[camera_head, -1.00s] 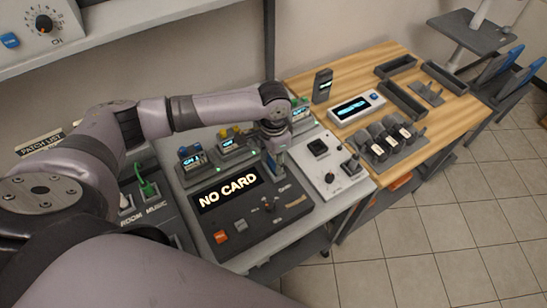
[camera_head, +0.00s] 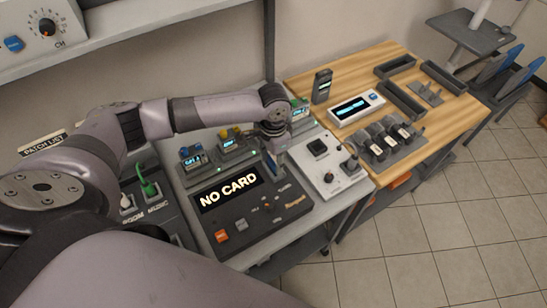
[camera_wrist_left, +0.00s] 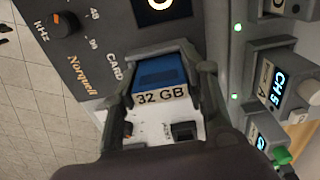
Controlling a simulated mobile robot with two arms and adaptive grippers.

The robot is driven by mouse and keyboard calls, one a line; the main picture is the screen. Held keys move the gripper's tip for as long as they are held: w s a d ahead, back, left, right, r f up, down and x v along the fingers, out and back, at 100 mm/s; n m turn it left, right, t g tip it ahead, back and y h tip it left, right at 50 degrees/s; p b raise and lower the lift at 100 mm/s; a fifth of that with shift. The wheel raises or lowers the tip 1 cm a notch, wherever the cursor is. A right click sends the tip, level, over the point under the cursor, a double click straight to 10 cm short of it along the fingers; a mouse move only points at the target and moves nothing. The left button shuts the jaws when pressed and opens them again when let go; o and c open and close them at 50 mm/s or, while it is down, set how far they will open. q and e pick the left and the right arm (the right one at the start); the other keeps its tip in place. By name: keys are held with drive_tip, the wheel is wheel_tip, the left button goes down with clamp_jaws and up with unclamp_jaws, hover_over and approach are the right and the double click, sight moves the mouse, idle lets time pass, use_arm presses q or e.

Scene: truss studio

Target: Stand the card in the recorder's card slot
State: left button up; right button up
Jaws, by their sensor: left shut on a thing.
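My left gripper (camera_head: 277,162) is over the upper right part of the dark recorder (camera_head: 258,225), whose display (camera_head: 230,190) reads NO CARD. In the left wrist view, the gripper (camera_wrist_left: 165,72) is shut on a blue card (camera_wrist_left: 160,72) with a "32 GB" label, one finger on each side. The card's far end is close to the recorder's dark face, beside the printed word CARD. The slot itself is hidden by the card and fingers, so I cannot tell whether the card's end is in it. My right gripper is not in view.
Modules with small screens (camera_head: 192,160) stand behind the recorder. A pale panel with knobs (camera_head: 326,170) lies right of it. A wooden table (camera_head: 440,112) farther right holds trays and a white device (camera_head: 356,107). Green-plugged cables (camera_head: 148,187) are at left.

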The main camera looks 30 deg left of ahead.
use_arm(q)
drive_tip(key=shift+f, duration=0.6)
drive_tip(key=o, duration=0.8)
wheel_tip(320, 180, up, 9)
drive_tip(key=p, duration=0.9)
drive_tip(key=shift+f+p, duration=0.1)
drive_tip(key=shift+p, duration=0.2)
drive_tip(key=shift+r+p, duration=0.55)
drive_tip(key=shift+r, duration=0.6)
drive_tip(key=shift+f, duration=0.1)
